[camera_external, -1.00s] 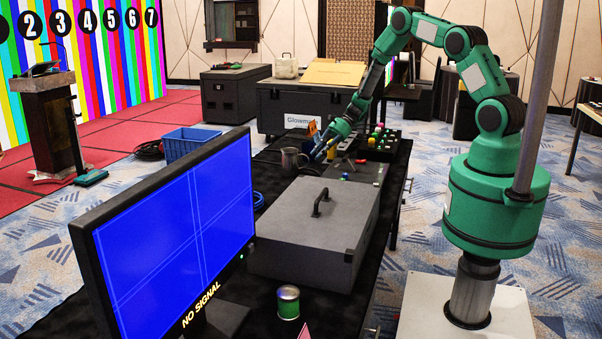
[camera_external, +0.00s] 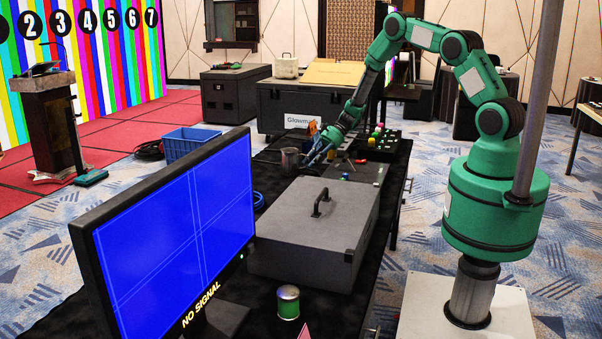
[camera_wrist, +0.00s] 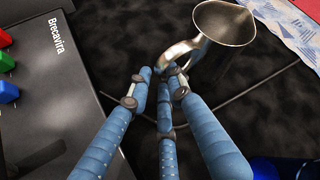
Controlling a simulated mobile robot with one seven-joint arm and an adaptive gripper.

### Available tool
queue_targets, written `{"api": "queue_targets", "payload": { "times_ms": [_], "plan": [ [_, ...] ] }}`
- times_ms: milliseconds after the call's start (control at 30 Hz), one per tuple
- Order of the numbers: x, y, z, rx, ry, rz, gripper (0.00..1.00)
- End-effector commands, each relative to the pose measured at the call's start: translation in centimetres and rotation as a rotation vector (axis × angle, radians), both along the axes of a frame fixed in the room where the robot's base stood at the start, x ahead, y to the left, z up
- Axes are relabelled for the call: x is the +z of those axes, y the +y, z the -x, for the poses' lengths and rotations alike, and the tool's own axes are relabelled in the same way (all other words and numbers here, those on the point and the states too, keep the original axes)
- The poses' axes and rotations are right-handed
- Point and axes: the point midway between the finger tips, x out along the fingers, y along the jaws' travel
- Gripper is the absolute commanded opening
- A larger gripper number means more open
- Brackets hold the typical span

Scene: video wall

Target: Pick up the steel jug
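The steel jug (camera_external: 290,159) stands on the black-covered table, beyond the grey case. In the wrist view it is at the upper right, its round mouth (camera_wrist: 226,22) facing the camera and its curved handle (camera_wrist: 196,46) toward my fingers. My gripper (camera_wrist: 157,82) has blue segmented fingers with dark joints. They are apart, with the handle's near end at the tips; I cannot tell whether they touch it. In the external view my gripper (camera_external: 320,154) is just right of the jug, on its handle side.
A grey case (camera_external: 290,240) with a black handle lies nearer on the table. A dark panel (camera_wrist: 50,60) with coloured buttons is left of my fingers in the wrist view. A monitor (camera_external: 170,230) and a green can (camera_external: 288,303) stand in front. Blue cable lies near the case.

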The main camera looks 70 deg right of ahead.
Motion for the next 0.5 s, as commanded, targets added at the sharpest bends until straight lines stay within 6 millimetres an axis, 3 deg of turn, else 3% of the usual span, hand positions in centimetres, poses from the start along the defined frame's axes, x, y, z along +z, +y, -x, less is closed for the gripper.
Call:
{"api": "queue_targets", "payload": {
  "times_ms": [200, 500],
  "plan": [
    [-1.2, 1.4, -0.9, 0.001, 0.001, 0.0, 0.2],
    [-1.3, 1.5, -1.0, 0.0, 0.0, 0.0, 0.2]
  ]
}}
